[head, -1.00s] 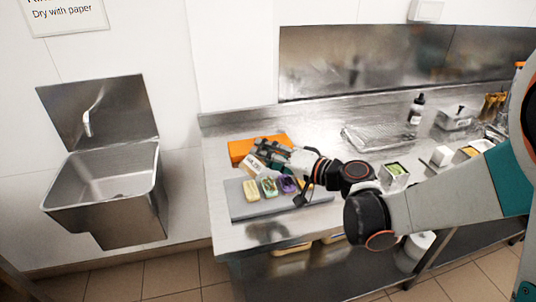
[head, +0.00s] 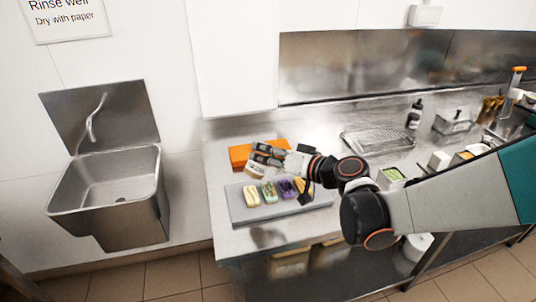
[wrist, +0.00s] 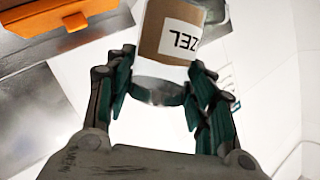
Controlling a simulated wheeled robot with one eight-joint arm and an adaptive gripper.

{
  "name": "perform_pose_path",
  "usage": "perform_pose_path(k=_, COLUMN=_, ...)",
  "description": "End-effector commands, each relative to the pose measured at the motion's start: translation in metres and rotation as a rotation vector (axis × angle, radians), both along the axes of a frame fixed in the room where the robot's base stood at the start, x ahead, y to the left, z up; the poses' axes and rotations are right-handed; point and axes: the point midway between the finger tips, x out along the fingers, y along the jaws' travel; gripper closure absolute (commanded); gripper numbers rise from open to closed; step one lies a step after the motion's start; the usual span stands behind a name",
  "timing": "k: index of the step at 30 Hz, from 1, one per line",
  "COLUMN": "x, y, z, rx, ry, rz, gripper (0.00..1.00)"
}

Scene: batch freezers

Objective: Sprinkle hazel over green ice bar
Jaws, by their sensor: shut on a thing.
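My gripper (head: 262,153) is shut on the hazel container (head: 256,170), a brown and white jar. In the wrist view the jar (wrist: 170,42) sits between my two fingers (wrist: 157,88), its label turned over with "ZEL" readable. In the head view the jar is tilted, above and behind the left end of the grey tray (head: 240,213). The green ice bar (head: 269,192) lies on this tray, second from the left, just in front of and below the jar. I cannot tell whether pieces lie on it. The jar's mouth is not clearly visible.
A yellow bar (head: 251,196) lies left of the green one, a purple bar (head: 286,189) and another yellowish bar right. An orange box (head: 240,154) stands behind my gripper. A wire rack (head: 375,140) and small containers (head: 391,175) stand further right. A sink (head: 108,180) is left.

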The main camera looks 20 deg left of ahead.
Motion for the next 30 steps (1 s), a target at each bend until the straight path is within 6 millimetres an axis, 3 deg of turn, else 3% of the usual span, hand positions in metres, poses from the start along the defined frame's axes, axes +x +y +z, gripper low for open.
perform_pose_path(k=14, x=0.000, y=0.000, z=0.004, rx=-0.042, ry=-0.056, rz=0.000, gripper=0.75)
perform_pose_path(k=30, x=0.000, y=0.000, z=0.023, rx=-0.353, ry=-0.479, rz=0.000, gripper=0.75)
